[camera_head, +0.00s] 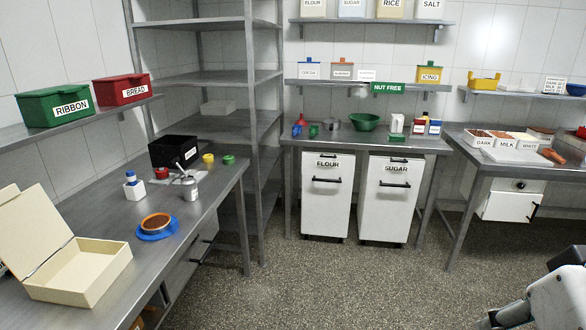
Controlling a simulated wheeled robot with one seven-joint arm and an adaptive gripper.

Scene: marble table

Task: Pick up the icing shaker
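A small silver canister (191,189) stands upright on the left metal table, near its far end. It has a pale label too small to read, and it may be the icing shaker; I cannot be sure. A yellow container labelled ICING (429,74) stands on the middle back wall shelf. My arm shows at the bottom right, over the floor and far from both. The end of my gripper (487,322) is partly cut off by the lower frame edge, so its fingers cannot be made out clearly.
On the left table (205,222), a black box (174,151), a red cup, a blue dish (157,236) and an open cream box (78,270) stand around the canister. A tall rack (250,110) rises behind. Flour and sugar bins (325,215) stand under the back counter. The middle floor is clear.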

